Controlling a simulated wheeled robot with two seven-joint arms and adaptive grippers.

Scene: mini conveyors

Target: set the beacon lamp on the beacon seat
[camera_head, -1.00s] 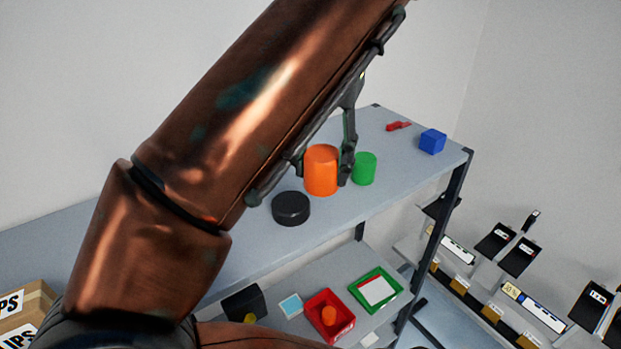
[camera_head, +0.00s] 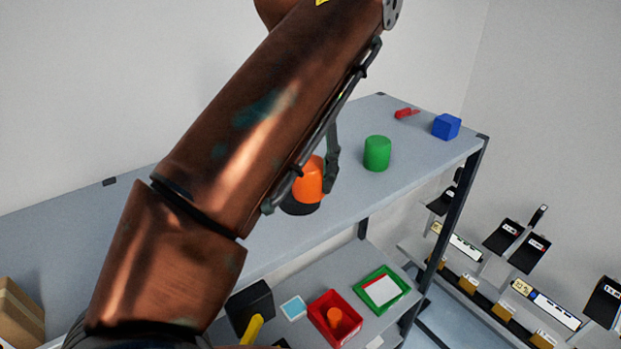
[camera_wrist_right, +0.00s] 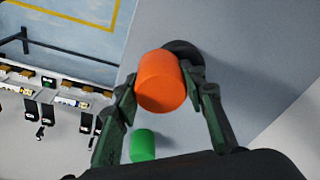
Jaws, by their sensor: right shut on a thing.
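The beacon lamp, which I take to be the orange cylinder (camera_head: 311,180), is upright between the fingers of my right gripper (camera_head: 313,177). The wrist view also shows the orange cylinder (camera_wrist_right: 160,82), with a finger of the right gripper (camera_wrist_right: 161,78) closed on each side. The beacon seat, which I take to be the black disc (camera_head: 300,208), shows under the lamp's lower end, partly hidden by it. In the wrist view the disc (camera_wrist_right: 182,47) sticks out past the lamp. I cannot tell whether lamp and disc touch. My left gripper is not in view.
A green cylinder (camera_head: 377,153), a blue cube (camera_head: 446,127) and a red object (camera_head: 406,113) stand on the top shelf to the right. The lower shelf holds a red tray (camera_head: 353,308) and a green tray (camera_head: 400,298).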

